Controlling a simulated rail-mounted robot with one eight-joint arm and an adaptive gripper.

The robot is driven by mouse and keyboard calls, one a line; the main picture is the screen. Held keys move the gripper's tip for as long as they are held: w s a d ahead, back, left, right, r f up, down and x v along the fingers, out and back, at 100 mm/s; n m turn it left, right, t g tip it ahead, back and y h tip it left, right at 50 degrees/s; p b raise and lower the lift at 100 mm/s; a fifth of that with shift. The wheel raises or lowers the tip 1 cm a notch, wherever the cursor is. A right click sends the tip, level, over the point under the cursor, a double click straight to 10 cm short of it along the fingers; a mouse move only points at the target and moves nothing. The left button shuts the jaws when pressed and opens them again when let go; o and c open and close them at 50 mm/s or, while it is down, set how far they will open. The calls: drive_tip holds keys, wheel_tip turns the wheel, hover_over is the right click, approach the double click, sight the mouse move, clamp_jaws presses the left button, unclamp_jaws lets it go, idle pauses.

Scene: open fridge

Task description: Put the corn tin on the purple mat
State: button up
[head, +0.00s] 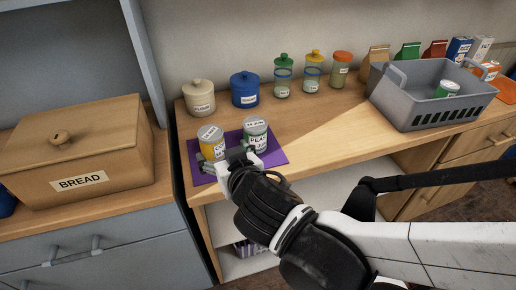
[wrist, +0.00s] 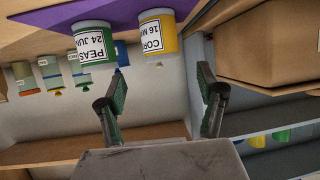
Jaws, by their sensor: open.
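The corn tin (head: 211,147), yellow with a white label, stands upright on the left part of the purple mat (head: 272,158). It also shows upside down in the wrist view (wrist: 164,48). The green peas tin (head: 256,143) stands on the same mat to its right, and beside it in the wrist view (wrist: 87,62). My gripper (head: 239,160) is in front of the tins, near the mat's front edge. In the wrist view my gripper (wrist: 161,88) is open and empty, with the corn tin beyond the gap between its fingers, apart from both.
A flour jar (head: 200,98), a blue jar (head: 245,90) and several lidded jars line the wall behind. A grey basket (head: 418,110) with a green tin (head: 447,89) stands at right. A bread box (head: 80,155) is at left. The counter between mat and basket is clear.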

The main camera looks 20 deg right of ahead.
drive_tip(key=s+d+r+m+g+h, duration=0.1)
drive_tip(key=s+d+g, duration=0.5)
drive_tip(key=d, duration=0.8)
drive_tip(key=shift+s+m+h, duration=0.3)
drive_tip(key=shift+s, duration=0.35)
wheel_tip(320, 180, up, 3)
drive_tip(key=p, duration=0.2)
drive_tip(key=shift+p, duration=0.4)
